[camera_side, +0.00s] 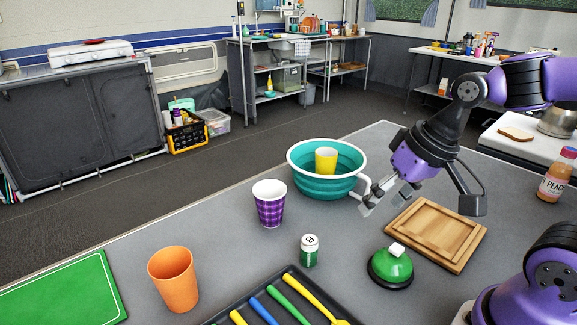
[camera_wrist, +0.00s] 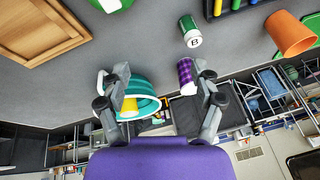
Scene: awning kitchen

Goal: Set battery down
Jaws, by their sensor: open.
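The battery (camera_side: 309,251) is a small green and white cylinder standing upright on the grey table, between the purple checked cup and the green bell. It also shows in the wrist view (camera_wrist: 190,32), apart from my fingers. My gripper (camera_side: 376,198) is open and empty above the table, at the right side of the teal bowl and well to the right of the battery. In the wrist view my two fingers (camera_wrist: 162,82) are spread wide with nothing held between them.
A teal bowl (camera_side: 311,185) holds a yellow cup (camera_side: 326,160). A purple checked cup (camera_side: 270,205), an orange cup (camera_side: 173,279), a green bell (camera_side: 391,268), a wooden board (camera_side: 433,232) and a black tray (camera_side: 258,292) of utensils surround the battery. A green mat (camera_side: 62,292) lies left.

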